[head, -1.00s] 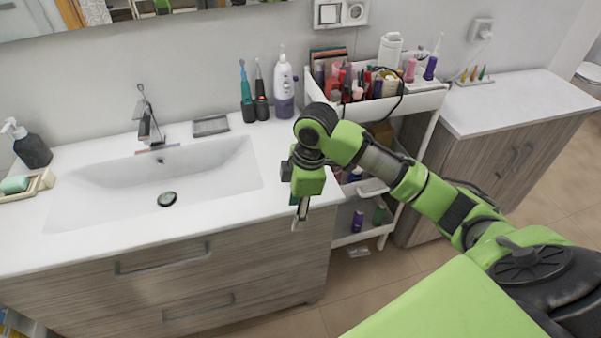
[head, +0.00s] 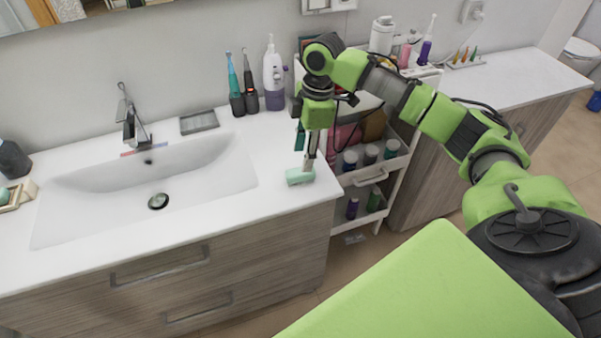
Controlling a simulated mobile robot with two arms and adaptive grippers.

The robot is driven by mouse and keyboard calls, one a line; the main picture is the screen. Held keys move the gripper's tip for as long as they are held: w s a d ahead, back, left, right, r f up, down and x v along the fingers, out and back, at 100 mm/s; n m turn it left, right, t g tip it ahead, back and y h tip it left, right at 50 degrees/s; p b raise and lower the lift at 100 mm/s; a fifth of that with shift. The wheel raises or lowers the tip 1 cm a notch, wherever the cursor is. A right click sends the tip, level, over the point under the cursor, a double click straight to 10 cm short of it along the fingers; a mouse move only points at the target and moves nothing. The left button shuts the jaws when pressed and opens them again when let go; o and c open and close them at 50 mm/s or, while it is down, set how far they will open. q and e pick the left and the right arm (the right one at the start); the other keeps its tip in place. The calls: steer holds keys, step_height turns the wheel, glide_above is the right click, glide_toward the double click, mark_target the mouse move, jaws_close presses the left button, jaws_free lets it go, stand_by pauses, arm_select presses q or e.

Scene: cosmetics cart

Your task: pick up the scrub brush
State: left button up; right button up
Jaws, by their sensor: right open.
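A small mint-green block with a pale lower edge, which I take to be the scrub brush (head: 300,176), lies at the right end of the white counter, near its front corner. My right gripper (head: 307,158) points down just above it. Its fingers are apart, and the lower fingertip overlaps the brush's top edge in the picture. I cannot tell whether they touch. Part of the brush is hidden behind the fingers. My left gripper is not in view.
The white counter (head: 95,245) has a sink (head: 205,175) to the left. Electric toothbrushes (head: 235,85) and a white and purple bottle (head: 274,75) stand behind the gripper. A white cart (head: 373,178) with several bottles stands close on the right. The counter's front is clear.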

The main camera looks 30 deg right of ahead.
mark_target(300, 171)
steer(key=shift+w+a+f, duration=0.1)
steer(key=shift+f, duration=0.55)
steer(key=shift+a+f+p, duration=0.1)
steer(key=shift+f+p, duration=0.25)
steer(key=f, duration=0.1)
steer(key=f+p, duration=0.1)
steer(key=f, duration=0.1)
steer(key=shift+s+a+f, duration=0.2)
steer(key=shift+a+f, duration=0.05)
steer(key=shift+w+f, duration=0.1)
steer(key=shift+f, duration=0.35)
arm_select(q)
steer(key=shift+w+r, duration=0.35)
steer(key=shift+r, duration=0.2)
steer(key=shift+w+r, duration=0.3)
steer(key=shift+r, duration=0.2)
arm_select(e)
steer(key=shift+c, duration=0.4)
steer(key=c, duration=1.1)
